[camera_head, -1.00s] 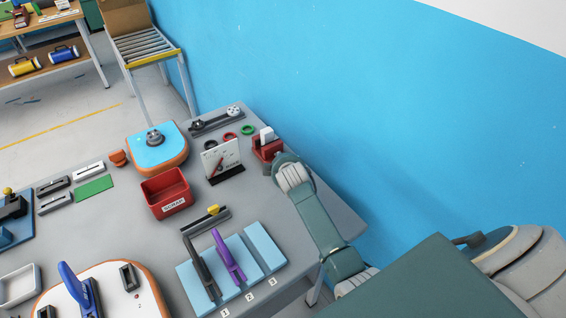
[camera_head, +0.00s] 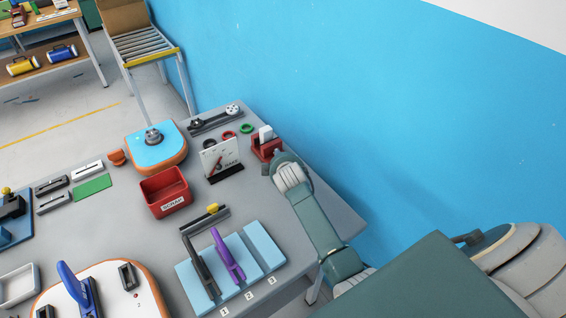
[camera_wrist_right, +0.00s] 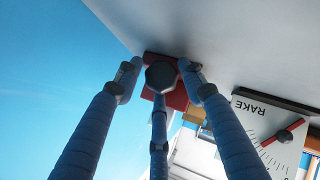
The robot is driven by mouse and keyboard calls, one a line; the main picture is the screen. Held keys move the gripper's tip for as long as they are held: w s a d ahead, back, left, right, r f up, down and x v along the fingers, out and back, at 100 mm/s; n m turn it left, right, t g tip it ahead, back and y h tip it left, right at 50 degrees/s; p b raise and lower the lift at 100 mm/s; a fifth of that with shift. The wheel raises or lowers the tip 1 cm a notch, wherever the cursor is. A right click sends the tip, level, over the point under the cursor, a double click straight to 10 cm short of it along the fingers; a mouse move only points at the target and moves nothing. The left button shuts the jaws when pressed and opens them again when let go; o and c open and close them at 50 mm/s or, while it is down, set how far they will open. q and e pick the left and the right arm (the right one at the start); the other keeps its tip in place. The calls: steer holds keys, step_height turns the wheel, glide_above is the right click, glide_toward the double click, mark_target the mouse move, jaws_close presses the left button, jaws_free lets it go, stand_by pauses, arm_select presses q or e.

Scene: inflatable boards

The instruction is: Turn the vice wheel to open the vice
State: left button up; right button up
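The vice is a small red body (camera_head: 266,151) at the table's back right edge in the head view, with a pale block in its top. My right arm reaches over the table edge to it, and its hand hides the near side. In the right wrist view the red body (camera_wrist_right: 178,98) lies beyond the fingers of my right gripper (camera_wrist_right: 160,72). Two blue fingers stand apart on either side of a slimmer middle part with a dark round end. I cannot tell whether the tips touch the vice. The wheel is not clearly visible. My left gripper is out of view.
A white "RAKE" dial plate (camera_head: 220,158) stands just left of the vice, with dark, red and green rings (camera_head: 246,128) behind. A red scrap bin (camera_head: 166,194) and a blue board (camera_head: 190,275) with handled tools are nearer. The blue wall (camera_head: 400,120) is close on the right.

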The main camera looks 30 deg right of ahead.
steer(key=v, duration=1.1)
steer(key=shift+s+r, duration=0.25)
steer(key=shift+s, duration=0.05)
steer(key=shift+a, duration=0.15)
